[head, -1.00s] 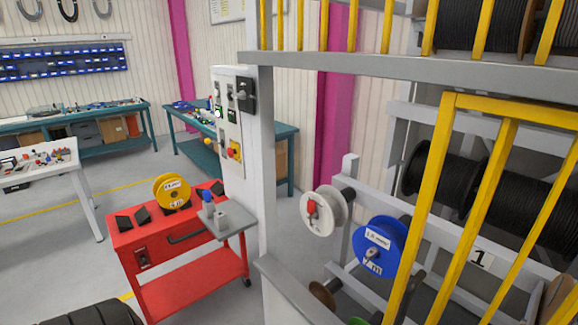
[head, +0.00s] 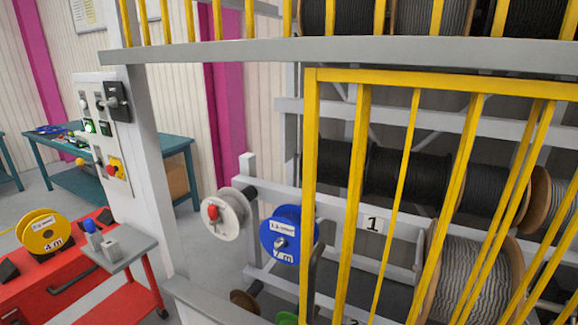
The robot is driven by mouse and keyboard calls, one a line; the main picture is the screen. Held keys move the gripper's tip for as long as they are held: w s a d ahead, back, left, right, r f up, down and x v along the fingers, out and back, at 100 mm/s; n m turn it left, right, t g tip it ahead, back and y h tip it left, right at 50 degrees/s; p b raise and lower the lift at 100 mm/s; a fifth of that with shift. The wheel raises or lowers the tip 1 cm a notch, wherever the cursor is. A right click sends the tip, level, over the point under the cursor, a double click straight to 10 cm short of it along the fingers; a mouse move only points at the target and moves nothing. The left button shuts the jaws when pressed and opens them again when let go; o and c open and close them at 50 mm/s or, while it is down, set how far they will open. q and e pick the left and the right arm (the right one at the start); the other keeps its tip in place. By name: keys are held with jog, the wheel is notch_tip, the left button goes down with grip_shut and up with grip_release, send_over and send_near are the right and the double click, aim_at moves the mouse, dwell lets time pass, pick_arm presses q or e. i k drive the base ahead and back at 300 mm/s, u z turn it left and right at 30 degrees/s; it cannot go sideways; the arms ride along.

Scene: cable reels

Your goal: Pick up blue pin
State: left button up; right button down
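A small blue pin (head: 90,227) stands upright at the grey side shelf (head: 120,254) of the red cart, at the lower left of the head view. Grey blocks (head: 111,249) sit beside it on the shelf. How the pin is seated is too small to tell. A red pin (head: 212,212) shows at the centre of a white reel (head: 234,218) on the rack. Neither of my grippers is in view.
The red cart (head: 60,295) carries a yellow reel (head: 42,232). A grey post (head: 155,180) stands just right of the cart. Yellow bars (head: 311,200) front the rack, which holds a blue reel (head: 283,218) and several dark reels. Teal benches (head: 95,190) stand behind.

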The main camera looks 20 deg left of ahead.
aim_at(89, 225)
jog(key=u, duration=3.05)
jog(key=i, duration=2.15)
jog(key=z, duration=2.6)
